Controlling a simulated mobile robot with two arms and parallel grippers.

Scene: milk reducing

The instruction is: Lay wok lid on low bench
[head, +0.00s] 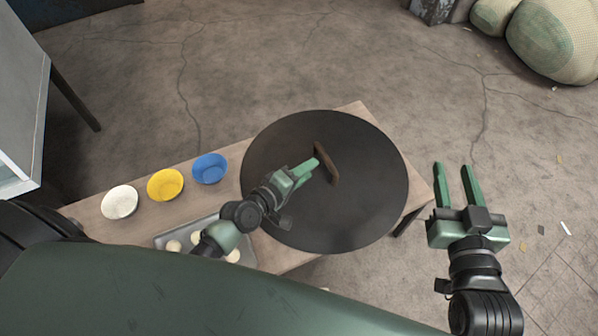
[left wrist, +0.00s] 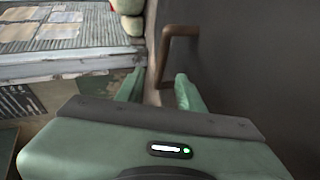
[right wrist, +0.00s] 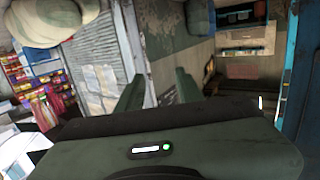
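The wok lid (head: 275,205) is a large dark disc over the right end of the low wooden bench (head: 222,160). It overhangs the bench's long edges, and its brown bar handle (head: 326,163) faces up. My left gripper (head: 306,169) is above the lid, with its fingertips beside the handle. In the left wrist view, its fingers are apart and the handle (left wrist: 166,55) shows just past and between the tips; I see no grip on it. My right gripper (head: 457,180) is open and empty, off the bench's right end. The lid's underside is hidden.
A grey tray (head: 165,240) with several pale round pieces lies at the near side, partly behind my left arm. Open floor lies beyond the bench.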

